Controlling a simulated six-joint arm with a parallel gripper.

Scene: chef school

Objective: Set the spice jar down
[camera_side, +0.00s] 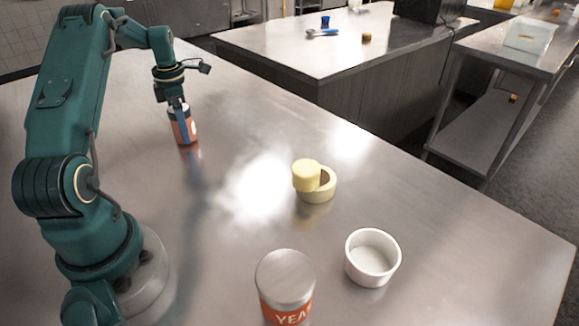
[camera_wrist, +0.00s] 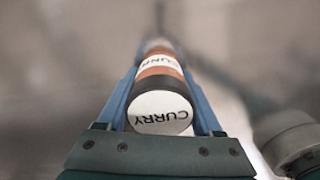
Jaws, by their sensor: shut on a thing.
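The spice jar (camera_side: 190,128) is a small upright cylinder with an orange and white label and dark bands, at the back left of the steel table in the side view. In the wrist view the jar (camera_wrist: 160,108) shows a white lid reading "CURRY". My gripper (camera_side: 181,122) comes down from above and is shut on the jar, with a blue finger along each side in the wrist view. The jar's base is at or very close to the table top, where a reflection starts under it; I cannot tell whether it touches.
A white ramekin (camera_side: 372,280) and a large tin marked "YEA" (camera_side: 285,277) stand nearer the front. The table around the jar is clear.

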